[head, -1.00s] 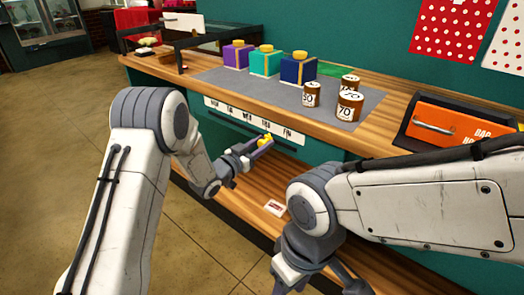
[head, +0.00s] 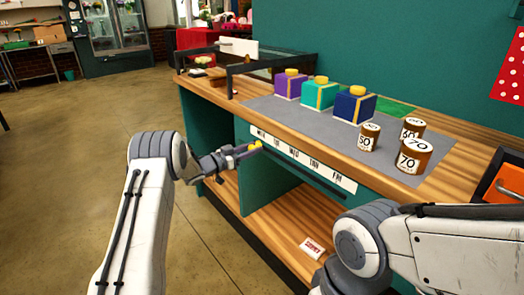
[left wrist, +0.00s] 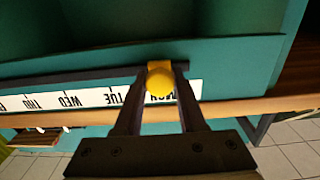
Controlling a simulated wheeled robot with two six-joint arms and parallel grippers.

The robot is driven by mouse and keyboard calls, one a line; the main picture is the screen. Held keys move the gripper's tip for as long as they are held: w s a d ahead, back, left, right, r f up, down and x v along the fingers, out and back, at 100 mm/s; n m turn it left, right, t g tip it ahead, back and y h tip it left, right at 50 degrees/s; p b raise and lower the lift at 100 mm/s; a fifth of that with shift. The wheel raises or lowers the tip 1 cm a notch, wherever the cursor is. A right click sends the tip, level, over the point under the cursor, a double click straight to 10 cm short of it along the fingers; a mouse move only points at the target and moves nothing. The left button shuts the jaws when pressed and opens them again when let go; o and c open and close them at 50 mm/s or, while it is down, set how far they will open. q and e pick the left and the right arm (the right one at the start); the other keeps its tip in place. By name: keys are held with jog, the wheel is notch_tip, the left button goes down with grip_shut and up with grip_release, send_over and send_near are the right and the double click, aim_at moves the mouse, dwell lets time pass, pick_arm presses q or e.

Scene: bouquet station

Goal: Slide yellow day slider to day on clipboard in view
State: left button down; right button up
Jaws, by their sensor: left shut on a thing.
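The yellow day slider (head: 254,146) is at the counter's front edge, by the MON end of the white day strip (head: 293,157), which reads MON, TUE, WED, THU, FRI. My left gripper (head: 243,152) is shut on the slider's knob. In the left wrist view the round yellow knob (left wrist: 159,82) sits between the two fingers, in front of the MON label and partly covering it. The strip (left wrist: 84,99) appears upside down there, with TUE, WED and THU beside it. I cannot make out a clipboard with a readable day. My right gripper is outside the picture.
Purple (head: 290,85), teal (head: 321,93) and blue (head: 354,104) boxes stand on the grey mat (head: 290,110). Several brown numbered jars (head: 411,156) stand to their right. A small red-and-white card (head: 312,247) lies on the lower shelf. Open floor lies left.

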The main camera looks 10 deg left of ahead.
pick_arm(q)
jog(key=shift+w+a, duration=0.15)
jog(key=shift+a, duration=0.35)
jog(key=c, duration=0.5)
grip_release()
jog(key=shift+w, duration=0.1)
jog(key=shift+d, duration=0.25)
jog(key=v, duration=1)
jog(key=shift+s+a+p, duration=0.15)
jog(key=shift+s+p, duration=0.05)
jog(key=shift+p, duration=0.1)
